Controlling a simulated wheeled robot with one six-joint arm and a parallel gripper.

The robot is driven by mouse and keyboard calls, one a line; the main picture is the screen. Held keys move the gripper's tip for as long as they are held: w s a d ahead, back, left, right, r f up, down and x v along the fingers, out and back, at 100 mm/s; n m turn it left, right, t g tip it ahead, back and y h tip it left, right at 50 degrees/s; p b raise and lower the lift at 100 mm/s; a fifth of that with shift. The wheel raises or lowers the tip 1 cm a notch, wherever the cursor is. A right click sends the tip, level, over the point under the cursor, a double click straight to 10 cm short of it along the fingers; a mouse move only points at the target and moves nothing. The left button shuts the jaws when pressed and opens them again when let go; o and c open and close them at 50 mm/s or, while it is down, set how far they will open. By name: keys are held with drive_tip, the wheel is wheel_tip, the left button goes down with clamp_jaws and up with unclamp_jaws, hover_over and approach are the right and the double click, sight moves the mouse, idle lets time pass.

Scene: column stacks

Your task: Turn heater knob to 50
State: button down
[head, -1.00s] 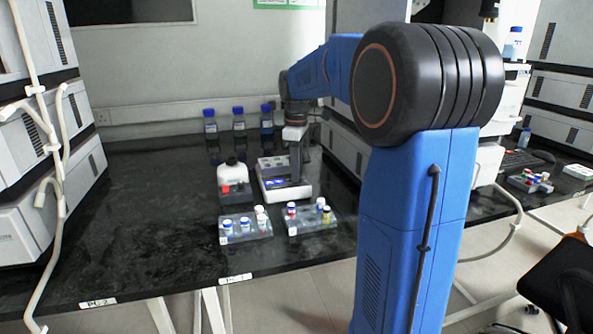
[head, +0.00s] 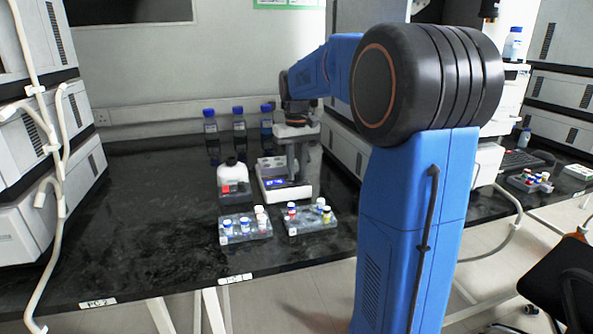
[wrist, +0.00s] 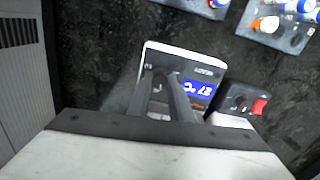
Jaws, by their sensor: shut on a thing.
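The heater (head: 270,190) is a white block with a blue lit display (head: 287,184) on the bench, with round wells in its top. The wrist view shows the heater (wrist: 152,49) from above, its display (wrist: 197,88) turned around and seeming to read 27 °C. My gripper (wrist: 165,76) points down over the heater's front, beside the display. Its fingers are shut on the knob, which they hide almost wholly. In the head view my gripper (head: 298,178) stands upright at the heater. The knob's marks cannot be read.
A white and black unit with a red part (head: 232,178) stands close left of the heater. Two clear racks of vials (head: 245,228) (head: 310,220) sit in front. Several blue-capped bottles (head: 238,122) stand behind. The dark bench (head: 120,220) is clear to the left.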

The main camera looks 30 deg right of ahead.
drive_tip(key=m, duration=0.4)
drive_tip(key=shift+r+m, duration=0.1)
drive_tip(key=shift+m, duration=0.2)
drive_tip(key=m, duration=0.3)
drive_tip(key=shift+m, duration=0.4)
drive_tip(key=m, duration=0.4)
drive_tip(key=shift+m, duration=1.7)
drive_tip(key=c, duration=1.6)
unclamp_jaws()
